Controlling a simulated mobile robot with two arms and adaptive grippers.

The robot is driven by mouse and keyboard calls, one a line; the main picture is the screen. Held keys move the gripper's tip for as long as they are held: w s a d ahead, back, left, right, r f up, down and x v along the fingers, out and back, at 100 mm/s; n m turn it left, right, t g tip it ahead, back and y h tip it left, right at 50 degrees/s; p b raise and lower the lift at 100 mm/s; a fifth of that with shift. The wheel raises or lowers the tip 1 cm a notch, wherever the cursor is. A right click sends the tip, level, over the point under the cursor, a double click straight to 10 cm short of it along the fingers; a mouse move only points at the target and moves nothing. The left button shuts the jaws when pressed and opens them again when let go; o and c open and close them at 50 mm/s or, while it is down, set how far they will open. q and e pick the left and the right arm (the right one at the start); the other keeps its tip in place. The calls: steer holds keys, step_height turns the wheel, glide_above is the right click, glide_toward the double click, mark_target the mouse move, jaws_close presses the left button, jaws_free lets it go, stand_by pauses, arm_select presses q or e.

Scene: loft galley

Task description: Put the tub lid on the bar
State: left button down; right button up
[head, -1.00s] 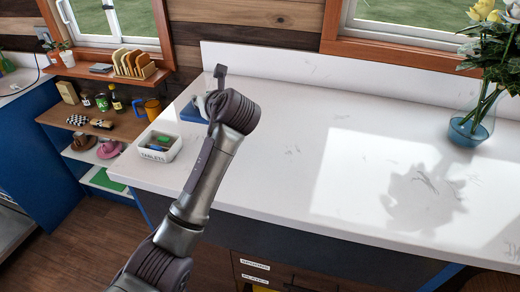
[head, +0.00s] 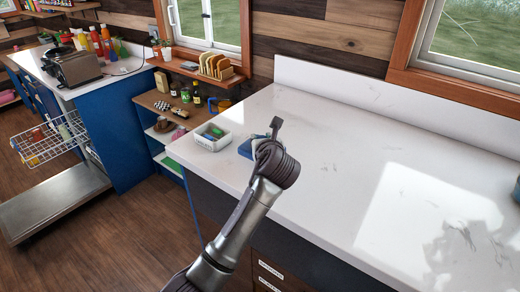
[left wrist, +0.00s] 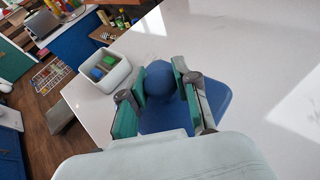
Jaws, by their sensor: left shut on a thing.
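The tub lid (head: 245,149) is blue and flat; in the left wrist view the lid (left wrist: 222,98) shows a round blue knob on top. My left gripper (left wrist: 160,84) is shut on this knob, with one finger on each side. In the head view my left arm and wrist hide most of the lid and the fingers. The lid is over the white bar top (head: 330,165), near its left end; whether it touches the surface I cannot tell. My right gripper is not in view.
A white tub (head: 212,138) with green and blue things in it stands at the bar's left end, close to the lid. A shelf with a toast rack (head: 216,67) stands behind left. A pulled-out wire dishwasher rack (head: 48,140) is far left.

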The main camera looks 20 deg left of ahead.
arm_select(q)
steer(key=shift+w+a+f, duration=0.4)
steer(key=shift+a+f, duration=0.15)
steer(key=shift+a, duration=0.1)
steer(key=shift+a+f, duration=0.1)
steer(key=shift+f, duration=0.25)
step_height(320, 180, down, 4)
steer(key=shift+r+p, duration=0.25)
steer(key=shift+p, duration=0.15)
steer(key=c, duration=0.9)
jaws_free()
steer(key=shift+f, duration=0.1)
steer(key=shift+o, duration=0.2)
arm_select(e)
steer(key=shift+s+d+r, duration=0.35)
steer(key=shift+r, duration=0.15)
arm_select(q)
steer(key=b+v, duration=0.1)
steer(key=v, duration=1.1)
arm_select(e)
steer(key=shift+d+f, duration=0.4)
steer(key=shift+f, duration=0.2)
